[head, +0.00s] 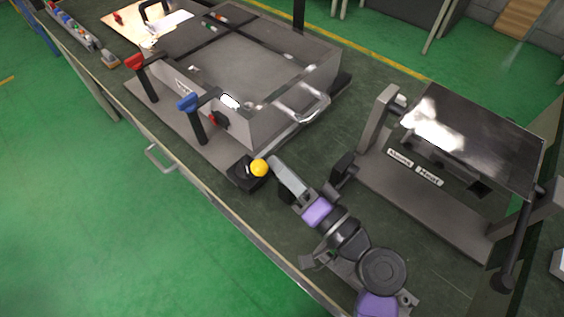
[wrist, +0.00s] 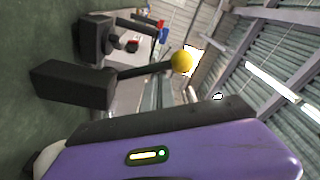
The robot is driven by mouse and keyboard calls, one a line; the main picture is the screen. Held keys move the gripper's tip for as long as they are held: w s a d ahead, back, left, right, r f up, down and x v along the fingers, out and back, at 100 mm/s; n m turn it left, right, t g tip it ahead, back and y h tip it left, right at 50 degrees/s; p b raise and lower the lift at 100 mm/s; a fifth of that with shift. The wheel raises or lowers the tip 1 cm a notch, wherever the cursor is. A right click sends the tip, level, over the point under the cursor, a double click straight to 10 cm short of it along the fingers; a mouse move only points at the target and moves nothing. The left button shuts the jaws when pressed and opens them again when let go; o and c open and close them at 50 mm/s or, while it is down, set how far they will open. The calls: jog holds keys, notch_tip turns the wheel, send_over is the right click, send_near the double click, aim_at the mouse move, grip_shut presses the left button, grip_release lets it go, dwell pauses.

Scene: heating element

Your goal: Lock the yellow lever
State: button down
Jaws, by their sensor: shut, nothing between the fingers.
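The yellow lever shows in the head view as a yellow ball knob (head: 259,168) beside a dark base block (head: 243,176) near the bench's front edge. In the wrist view, the yellow knob (wrist: 182,61) sits on a thin black shaft rising from a black block (wrist: 72,85). My gripper (head: 279,170) is just right of the knob in the head view, shut and empty. A gap to the knob seems small; I cannot tell whether they touch. My purple wrist housing fills the lower wrist view, and the fingertips are not clear there.
A grey box frame with a blue-handled lever (head: 187,102) and a red-handled lever (head: 134,62) stands behind and left. A curved metal handle (head: 305,108) projects from its right side. A tilted dark panel (head: 478,135) on a stand is at right. Green floor lies beyond the front edge.

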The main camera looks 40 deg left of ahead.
jog(key=shift+s+f+n+b, duration=0.3)
jog(key=shift+n+b, duration=0.3)
jog(key=shift+b, duration=0.7)
jog(key=shift+s+a+f+n+g+y+b, duration=0.1)
jog(key=shift+s+f+n+b, duration=0.4)
jog(key=shift+b, duration=1.25)
jog(key=shift+s+f+n+g+y+b, duration=0.1)
jog(key=shift+s+f+n+b, duration=0.15)
jog(key=shift+s+n+b, duration=1.05)
jog(key=shift+w+a+f+n+g+y+b, duration=0.15)
jog(key=shift+f+b, duration=0.25)
jog(key=shift+b, duration=1.85)
jog(key=shift+s, duration=0.15)
jog(key=d+r, duration=0.2)
jog(key=d, duration=0.7)
jog(key=shift+d+r, duration=0.15)
jog(key=shift+d, duration=0.05)
